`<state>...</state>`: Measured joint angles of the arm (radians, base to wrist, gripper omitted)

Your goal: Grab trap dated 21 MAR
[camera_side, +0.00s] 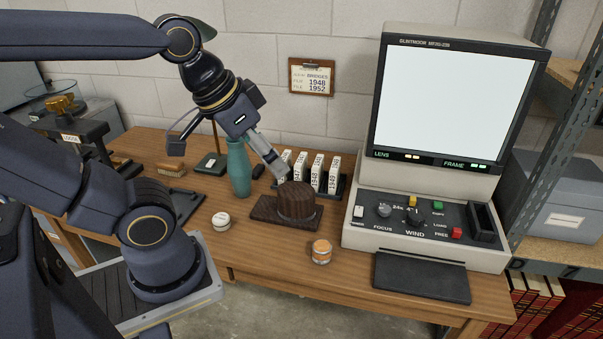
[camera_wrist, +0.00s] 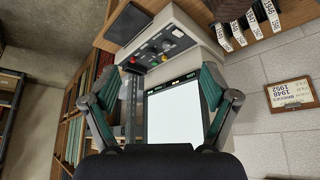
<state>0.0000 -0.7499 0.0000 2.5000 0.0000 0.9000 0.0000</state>
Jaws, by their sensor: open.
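No date reading 21 MAR is legible in either view, and I cannot tell which thing is the trap.
The film reader (camera_side: 424,180) fills the right of the table. White year-labelled boxes (camera_side: 333,174) stand in a dark rack behind the block. A teal bottle (camera_side: 238,168) stands left of my gripper. A notice (camera_side: 311,77) hangs on the wall. Table space around the orange jar is clear.

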